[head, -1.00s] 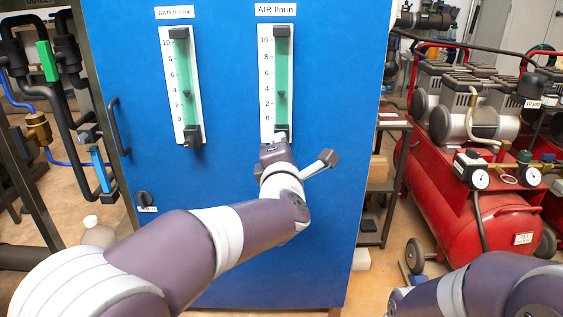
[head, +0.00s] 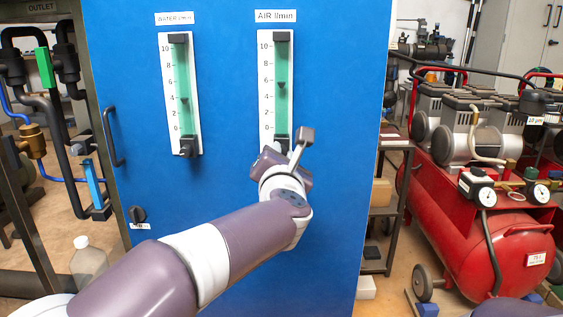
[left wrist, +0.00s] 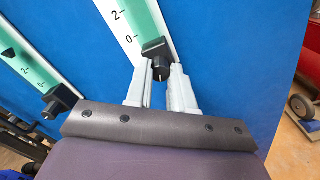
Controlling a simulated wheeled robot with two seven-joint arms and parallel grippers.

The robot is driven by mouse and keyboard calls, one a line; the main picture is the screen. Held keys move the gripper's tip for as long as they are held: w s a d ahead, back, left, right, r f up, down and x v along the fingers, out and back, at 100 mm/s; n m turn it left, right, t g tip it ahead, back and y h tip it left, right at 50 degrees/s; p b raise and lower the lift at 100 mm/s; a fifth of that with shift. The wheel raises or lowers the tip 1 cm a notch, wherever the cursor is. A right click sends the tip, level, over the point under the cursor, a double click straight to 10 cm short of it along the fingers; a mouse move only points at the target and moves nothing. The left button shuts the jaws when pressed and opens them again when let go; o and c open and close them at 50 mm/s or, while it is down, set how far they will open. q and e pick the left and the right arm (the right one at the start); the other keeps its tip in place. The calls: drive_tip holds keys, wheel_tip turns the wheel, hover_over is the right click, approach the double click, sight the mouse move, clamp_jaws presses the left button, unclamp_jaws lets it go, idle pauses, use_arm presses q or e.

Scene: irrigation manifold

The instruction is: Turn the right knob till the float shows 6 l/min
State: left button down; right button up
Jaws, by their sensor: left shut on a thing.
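The right flowmeter (head: 277,70), labelled AIR l/min, is a green tube with a 0–10 scale on the blue panel. Its dark float (head: 281,85) stands a little below the 6 mark. The right knob (left wrist: 160,72) is black, at the tube's foot; in the head view my wrist mostly hides it. My left gripper (head: 269,157) is at that foot. In the left wrist view its pale fingers (left wrist: 161,80) are on either side of the knob, shut on it. My right gripper is out of view.
The left flowmeter (head: 182,90), labelled WATER, has its own black knob (head: 186,152) and a float near 4. A panel handle (head: 114,136) and a small black dial (head: 137,214) are at the left. A red compressor (head: 480,225) stands at the right.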

use_arm(q)
drive_tip(key=shift+f, duration=0.1)
idle(0.4)
drive_tip(key=c, duration=1)
unclamp_jaws()
drive_tip(key=s+p, duration=0.3)
drive_tip(key=s, duration=0.9)
drive_tip(key=shift+s, duration=0.35)
